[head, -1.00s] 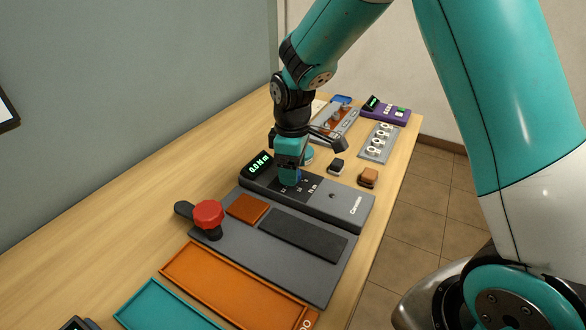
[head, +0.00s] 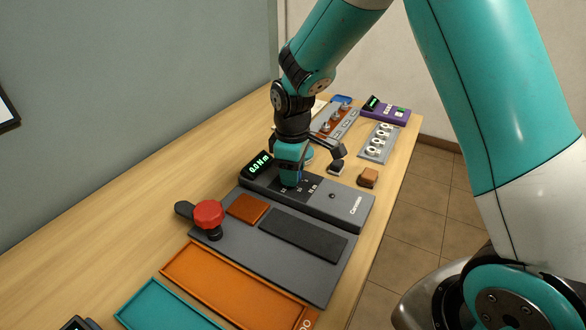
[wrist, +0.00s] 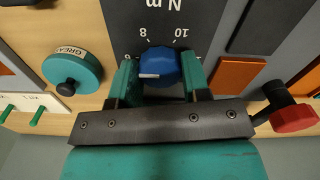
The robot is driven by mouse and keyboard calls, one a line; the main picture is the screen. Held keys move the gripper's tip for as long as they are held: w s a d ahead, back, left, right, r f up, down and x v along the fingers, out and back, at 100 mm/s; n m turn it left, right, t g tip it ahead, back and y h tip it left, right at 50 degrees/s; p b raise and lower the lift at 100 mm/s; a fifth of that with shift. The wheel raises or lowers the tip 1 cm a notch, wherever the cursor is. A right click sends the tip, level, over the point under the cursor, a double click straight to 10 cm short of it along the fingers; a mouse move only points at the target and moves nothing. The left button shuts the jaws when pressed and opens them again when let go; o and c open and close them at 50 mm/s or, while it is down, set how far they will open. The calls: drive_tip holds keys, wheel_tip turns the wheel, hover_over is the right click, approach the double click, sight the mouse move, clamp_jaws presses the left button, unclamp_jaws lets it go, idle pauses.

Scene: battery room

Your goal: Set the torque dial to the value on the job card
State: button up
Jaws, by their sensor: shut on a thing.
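The torque dial is a blue knob (wrist: 160,67) with a white pointer mark, seen in the wrist view between my two green fingers. The pointer lies toward the left of that picture. Printed scale numbers, among them 8 and 10, and "N m" show beside it. My gripper (wrist: 159,80) is shut on the knob; in the head view my gripper (head: 291,180) is down on the grey tester (head: 340,205) and hides most of the knob. The tester's display (head: 257,164) reads 0.0 N m in green. I cannot make out a readable job card.
A red knob (head: 208,214) on a lever stands in front on the grey plate. Orange (head: 235,285) and teal (head: 165,308) trays lie nearer. Behind are a brown block (head: 368,177), a grey rack of white rings (head: 379,143) and a purple device (head: 386,110). The left tabletop is clear.

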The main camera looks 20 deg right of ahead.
drive_tip(key=m+p, duration=0.2)
drive_tip(key=m, duration=0.4)
drive_tip(key=shift+r, duration=0.1)
drive_tip(key=m+p, duration=0.1)
drive_tip(key=m, duration=0.4)
drive_tip(key=shift+a, duration=0.1)
drive_tip(key=shift+m, duration=0.3)
idle(0.3)
drive_tip(key=o, duration=0.9)
drive_tip(key=shift+o, duration=0.2)
wheel_tip(320, 180, up, 17)
drive_tip(key=shift+r+b, duration=0.15)
drive_tip(key=shift+b, duration=0.25)
